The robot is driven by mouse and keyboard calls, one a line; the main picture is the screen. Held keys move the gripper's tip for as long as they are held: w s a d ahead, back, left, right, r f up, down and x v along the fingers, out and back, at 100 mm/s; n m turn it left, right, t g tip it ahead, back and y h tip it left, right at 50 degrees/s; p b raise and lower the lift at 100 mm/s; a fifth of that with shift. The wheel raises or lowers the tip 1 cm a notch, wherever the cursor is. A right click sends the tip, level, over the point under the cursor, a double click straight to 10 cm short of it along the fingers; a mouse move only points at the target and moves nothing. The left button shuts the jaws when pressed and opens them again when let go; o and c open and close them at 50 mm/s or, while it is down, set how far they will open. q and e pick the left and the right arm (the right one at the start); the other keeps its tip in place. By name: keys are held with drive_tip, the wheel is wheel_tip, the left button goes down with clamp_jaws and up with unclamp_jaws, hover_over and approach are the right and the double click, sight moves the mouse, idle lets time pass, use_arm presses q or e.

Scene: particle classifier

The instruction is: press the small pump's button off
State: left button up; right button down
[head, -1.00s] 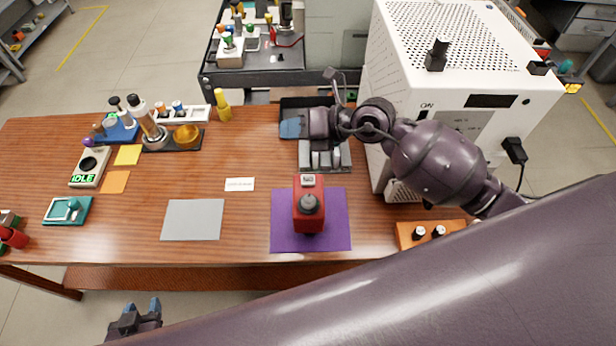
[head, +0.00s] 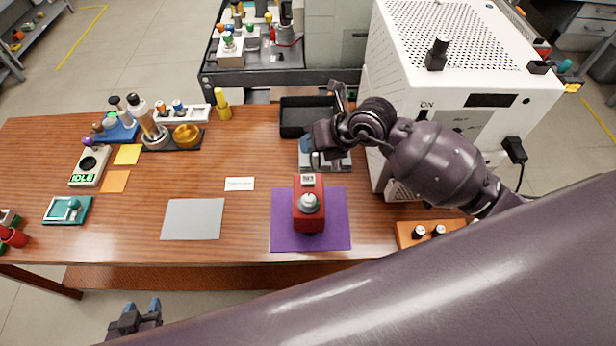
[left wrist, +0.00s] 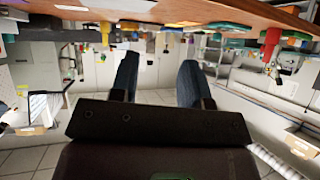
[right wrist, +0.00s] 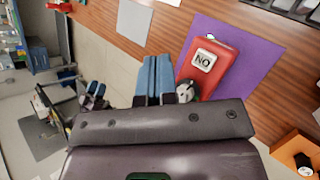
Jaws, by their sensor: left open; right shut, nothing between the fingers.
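A small red unit, which looks like the small pump (head: 309,215), stands on a purple mat (head: 337,230). It has a round grey button (head: 308,203) on top and a label that reads NO, or ON turned round. In the right wrist view the red unit (right wrist: 222,66) is just right of the fingers, its grey button (right wrist: 187,90) partly hidden by my gripper. My right gripper (head: 313,158) is shut and empty, behind the red unit and apart from it; its blue fingers also show in the right wrist view (right wrist: 155,76). My left gripper (head: 141,307) is open and empty, off the table's front edge.
A big white machine (head: 450,75) marked ON stands at the right. A black tray (head: 293,133) and a grey compartment tray (head: 338,164) lie near my right gripper. An orange block (head: 406,236) is at the front right. A grey mat (head: 193,219) lies left, with bare wood around.

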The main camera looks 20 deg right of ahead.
drive_tip(key=f, duration=0.1)
drive_tip(key=b, duration=0.5)
hover_over(310, 177)
wheel_tip(310, 177, down, 6)
drive_tip(key=shift+f, duration=0.25)
drive_tip(key=shift+f+b, duration=0.3)
drive_tip(key=shift+f, duration=0.25)
use_arm(q)
drive_tip(key=f, duration=0.1)
drive_tip(key=w+f, duration=0.1)
drive_tip(key=f, duration=0.1)
drive_tip(key=shift+w+d+f, duration=0.15)
drive_tip(key=shift+w+f, duration=0.05)
drive_tip(key=shift+w, duration=0.1)
drive_tip(key=shift+s+f, duration=0.1)
drive_tip(key=shift+s, duration=0.05)
idle(0.4)
use_arm(e)
drive_tip(key=shift+f, duration=0.15)
drive_tip(key=shift+f, duration=0.25)
